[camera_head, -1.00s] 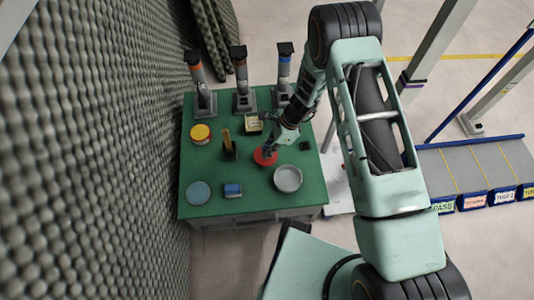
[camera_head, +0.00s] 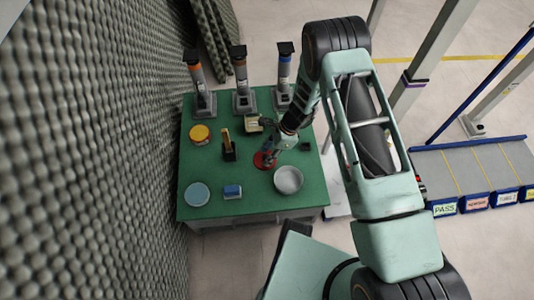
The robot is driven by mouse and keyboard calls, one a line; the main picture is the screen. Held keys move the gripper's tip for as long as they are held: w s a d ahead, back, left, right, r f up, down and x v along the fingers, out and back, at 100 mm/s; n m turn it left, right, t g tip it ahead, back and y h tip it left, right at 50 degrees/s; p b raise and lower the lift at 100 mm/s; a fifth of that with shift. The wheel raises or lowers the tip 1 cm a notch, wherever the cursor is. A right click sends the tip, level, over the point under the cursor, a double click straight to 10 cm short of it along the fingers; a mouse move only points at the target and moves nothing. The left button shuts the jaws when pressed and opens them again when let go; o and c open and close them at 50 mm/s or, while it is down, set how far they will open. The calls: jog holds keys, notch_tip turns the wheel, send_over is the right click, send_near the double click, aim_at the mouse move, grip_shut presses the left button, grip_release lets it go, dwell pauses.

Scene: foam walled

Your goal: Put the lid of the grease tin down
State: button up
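A red round piece (camera_head: 262,162), which looks like the lid, is near the middle of the green table. My gripper (camera_head: 267,155) is directly over it, and its fingers cover part of it. I cannot tell whether the fingers grip it or whether it touches the table. An open round grey metal tin or dish (camera_head: 288,180) stands just to its lower right. A round tin with a yellow top (camera_head: 200,133) stands at the left. No label shows which one is the grease tin.
Three posts on grey bases (camera_head: 243,100) line the table's back. A small box (camera_head: 253,123), a dark holder with a yellow item (camera_head: 228,150), a pale blue disc (camera_head: 197,194) and a blue-and-white block (camera_head: 233,191) lie around. A foam wall (camera_head: 90,150) borders the left.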

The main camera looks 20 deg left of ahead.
jog(key=p+v, duration=0.3)
jog(key=v, duration=0.9)
jog(key=shift+r, duration=0.15)
